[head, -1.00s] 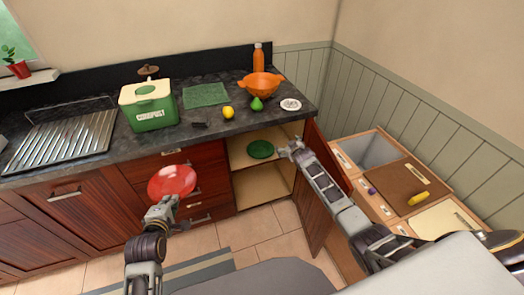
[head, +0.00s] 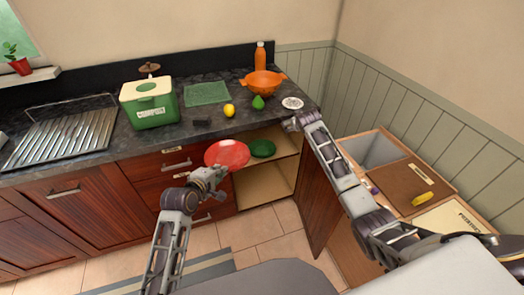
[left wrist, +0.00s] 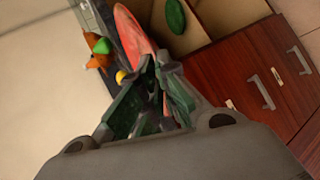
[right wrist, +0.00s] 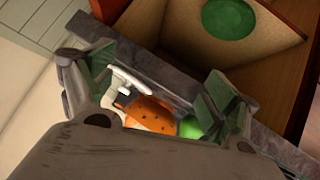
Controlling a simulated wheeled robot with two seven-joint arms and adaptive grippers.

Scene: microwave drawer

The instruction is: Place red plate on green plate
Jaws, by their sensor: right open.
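The red plate (head: 228,153) is held by my left gripper (head: 215,172) at its near edge, in front of the drawers, just left of the open cabinet. In the left wrist view the red plate (left wrist: 135,32) extends out from the shut fingers. The green plate (head: 262,148) lies on the upper shelf inside the open cabinet (head: 265,180), just right of the red plate. It also shows in the left wrist view (left wrist: 175,15) and in the right wrist view (right wrist: 228,18). My right gripper (head: 291,124) is open and empty near the counter edge, above the cabinet door.
The open cabinet door (head: 318,200) juts out to the right of the shelf. The counter (head: 180,140) above holds a green compost bin (head: 150,105), an orange colander (head: 263,83), a lemon (head: 229,110) and a pear (head: 258,102). Sorting bins (head: 400,165) stand at right.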

